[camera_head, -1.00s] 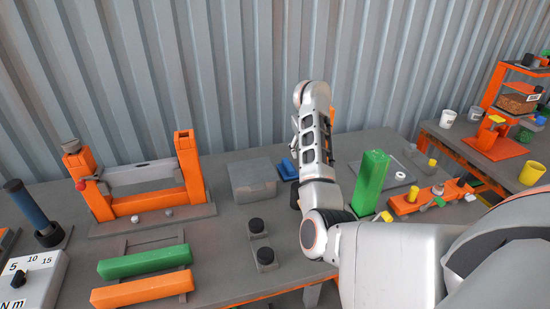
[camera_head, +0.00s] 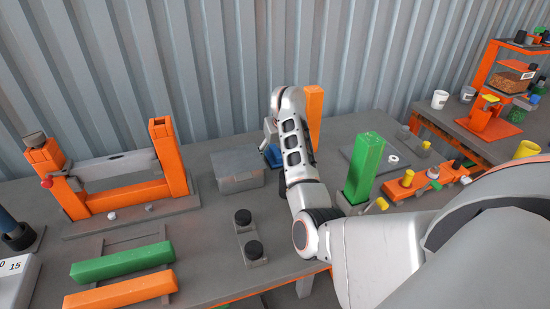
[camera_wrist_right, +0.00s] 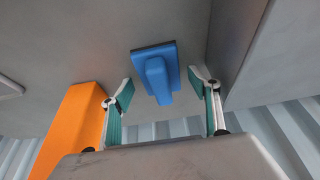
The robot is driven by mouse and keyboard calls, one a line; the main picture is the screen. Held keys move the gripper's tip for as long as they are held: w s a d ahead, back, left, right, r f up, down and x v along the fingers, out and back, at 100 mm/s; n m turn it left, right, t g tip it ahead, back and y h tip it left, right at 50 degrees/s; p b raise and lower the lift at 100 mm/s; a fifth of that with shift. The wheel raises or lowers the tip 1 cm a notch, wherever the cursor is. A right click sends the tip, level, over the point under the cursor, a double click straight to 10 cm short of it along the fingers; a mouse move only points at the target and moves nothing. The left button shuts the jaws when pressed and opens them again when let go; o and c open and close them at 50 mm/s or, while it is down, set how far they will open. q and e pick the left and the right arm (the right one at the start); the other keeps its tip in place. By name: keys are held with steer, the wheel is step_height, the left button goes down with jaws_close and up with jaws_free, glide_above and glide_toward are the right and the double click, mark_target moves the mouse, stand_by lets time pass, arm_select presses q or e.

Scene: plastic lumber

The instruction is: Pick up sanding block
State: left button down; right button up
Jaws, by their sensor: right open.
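The blue sanding block (camera_head: 273,156) lies on the grey table beside the grey box, partly hidden by my right arm in the head view. In the right wrist view, the blue block (camera_wrist_right: 157,72) shows its flat base and raised grip. My right gripper (camera_wrist_right: 161,86) is open and empty, with one green-padded finger on each side of the block's grip in the picture. The fingers appear apart from it. In the head view, the right gripper (camera_head: 268,134) is mostly hidden behind its wrist, close to the block. My left gripper is not in view.
A grey box (camera_head: 237,170) stands just left of the block. An orange post (camera_head: 313,112) and a green post (camera_head: 363,168) stand to the right; the orange post (camera_wrist_right: 75,125) is near one finger. Black-knobbed pieces (camera_head: 248,235) sit in front.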

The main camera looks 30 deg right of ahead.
mark_target(276, 150)
steer(key=shift+s+a+r, duration=0.15)
steer(key=shift+r, duration=0.15)
steer(key=shift+c, duration=0.3)
steer(key=c, duration=1.2)
step_height(276, 150, up, 10)
steer(key=o, duration=0.5)
steer(key=shift+c, duration=1.5)
